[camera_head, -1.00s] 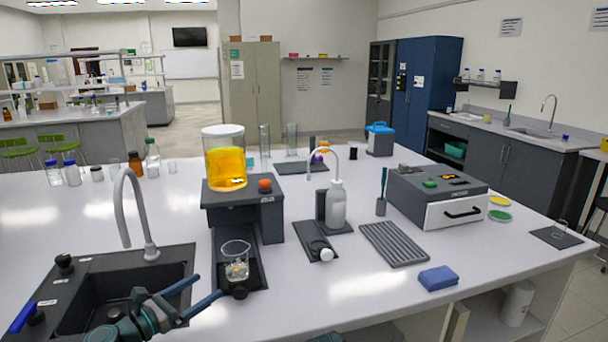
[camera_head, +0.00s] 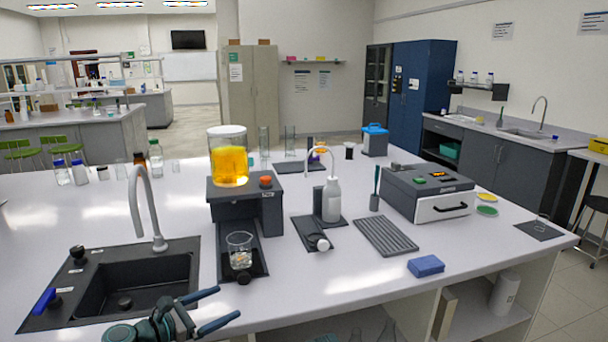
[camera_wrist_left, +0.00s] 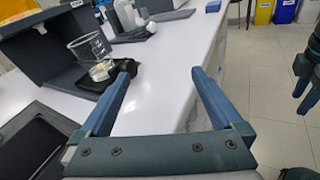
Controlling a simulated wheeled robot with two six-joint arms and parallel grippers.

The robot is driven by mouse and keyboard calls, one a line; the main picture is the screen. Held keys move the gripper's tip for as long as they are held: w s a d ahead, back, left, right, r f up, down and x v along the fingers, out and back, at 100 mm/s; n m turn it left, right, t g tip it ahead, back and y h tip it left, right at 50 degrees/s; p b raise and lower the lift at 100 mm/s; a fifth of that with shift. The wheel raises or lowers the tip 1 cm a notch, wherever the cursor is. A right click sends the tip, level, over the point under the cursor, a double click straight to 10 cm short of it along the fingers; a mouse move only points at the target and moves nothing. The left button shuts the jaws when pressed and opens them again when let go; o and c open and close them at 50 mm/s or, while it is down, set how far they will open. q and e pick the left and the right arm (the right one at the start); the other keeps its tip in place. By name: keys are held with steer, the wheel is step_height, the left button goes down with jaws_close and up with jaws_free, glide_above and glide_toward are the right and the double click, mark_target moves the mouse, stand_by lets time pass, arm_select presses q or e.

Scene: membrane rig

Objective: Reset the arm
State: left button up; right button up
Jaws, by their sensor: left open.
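My left gripper (camera_head: 228,303) is open and empty, at the bench's front edge, in front of the beaker and to the right of the sink. In the left wrist view its two blue fingers (camera_wrist_left: 165,86) are spread, with nothing between them but the bench edge and floor. A glass beaker (camera_head: 239,250) with pale pieces in it stands on the dark base under the dispenser with the orange liquid (camera_head: 229,163). The beaker also shows in the left wrist view (camera_wrist_left: 92,54), apart from the fingers. Part of my right arm shows at that view's right edge; its jaws are unclear.
The black sink (camera_head: 122,291) with a grey tap (camera_head: 148,205) is at the left. A wash bottle (camera_head: 331,200), a ridged rack (camera_head: 386,237), a grey drawer box (camera_head: 428,193) and a blue sponge (camera_head: 426,266) stand to the right.

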arm_select(q)
steer(key=s+d+f+m+g+y+p, duration=0.1)
steer(key=s+d+f+m+g+p, duration=0.2)
steer(key=d+m, duration=0.35)
steer(key=s+d+f+m+g+y+p, duration=0.2)
steer(key=s+d+f+m+g, duration=0.25)
steer(key=d+m, duration=0.2)
steer(key=s+d+f+m+g+y+p, duration=0.1)
steer(key=s+m+g+y+p, duration=0.3)
steer(key=s+m+y, duration=0.4)
steer(key=m+y, duration=0.2)
steer(key=m, duration=0.5)
steer(key=shift+s+d+f+m, duration=0.15)
steer(key=shift+s+f+m, duration=0.15)
steer(key=shift+m, duration=0.1)
steer(key=shift+c, duration=0.3)
